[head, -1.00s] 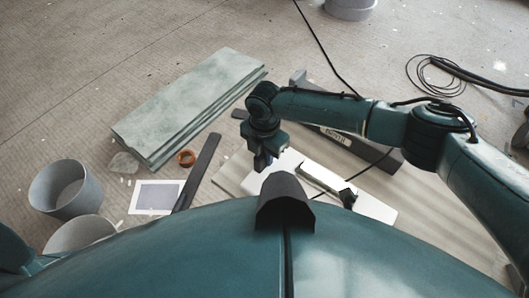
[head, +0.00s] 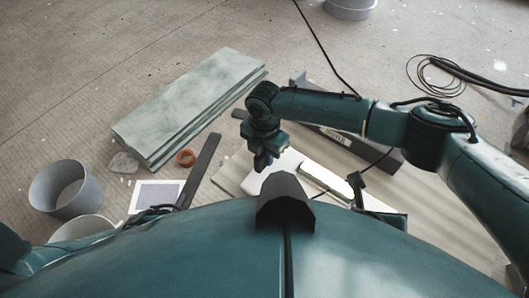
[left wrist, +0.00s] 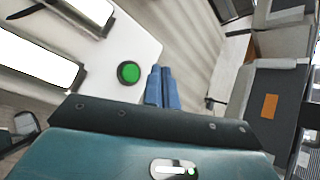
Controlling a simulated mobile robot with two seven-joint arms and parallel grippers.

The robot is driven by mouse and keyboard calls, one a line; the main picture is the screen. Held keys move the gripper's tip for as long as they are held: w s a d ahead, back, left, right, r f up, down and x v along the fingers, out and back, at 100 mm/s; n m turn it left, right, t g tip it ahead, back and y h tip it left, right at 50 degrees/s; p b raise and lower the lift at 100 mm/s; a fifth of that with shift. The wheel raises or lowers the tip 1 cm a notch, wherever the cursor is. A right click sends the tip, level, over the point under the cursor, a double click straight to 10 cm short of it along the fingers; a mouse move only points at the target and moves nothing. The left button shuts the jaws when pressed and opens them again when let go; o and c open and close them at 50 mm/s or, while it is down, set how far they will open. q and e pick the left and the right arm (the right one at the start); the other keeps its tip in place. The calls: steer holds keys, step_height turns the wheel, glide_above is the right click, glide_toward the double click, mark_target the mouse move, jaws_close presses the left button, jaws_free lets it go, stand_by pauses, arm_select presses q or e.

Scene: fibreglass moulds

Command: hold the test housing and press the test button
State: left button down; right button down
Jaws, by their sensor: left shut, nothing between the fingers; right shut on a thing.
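The test housing is a white panel (head: 287,162) that lies partly behind my dark chest part in the head view. In the left wrist view the white housing (left wrist: 138,42) carries a round green button (left wrist: 129,72) in a dark ring. My right gripper (head: 262,162) points down at the housing's left end and is shut on it; the contact is small in the picture. My left gripper (left wrist: 162,72) shows blue fingers shut together with nothing between them, just right of the button in the left wrist view and apart from it in the picture. Its fingertips are not visible in the head view.
Stacked greenish boards (head: 190,105) lie at the left. A cable coil (head: 435,78) lies at the back right. Open floor is at the back.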

arm_select(q)
steer(key=shift+r, duration=0.25)
arm_select(e)
steer(key=c, duration=1.2)
jaws_free()
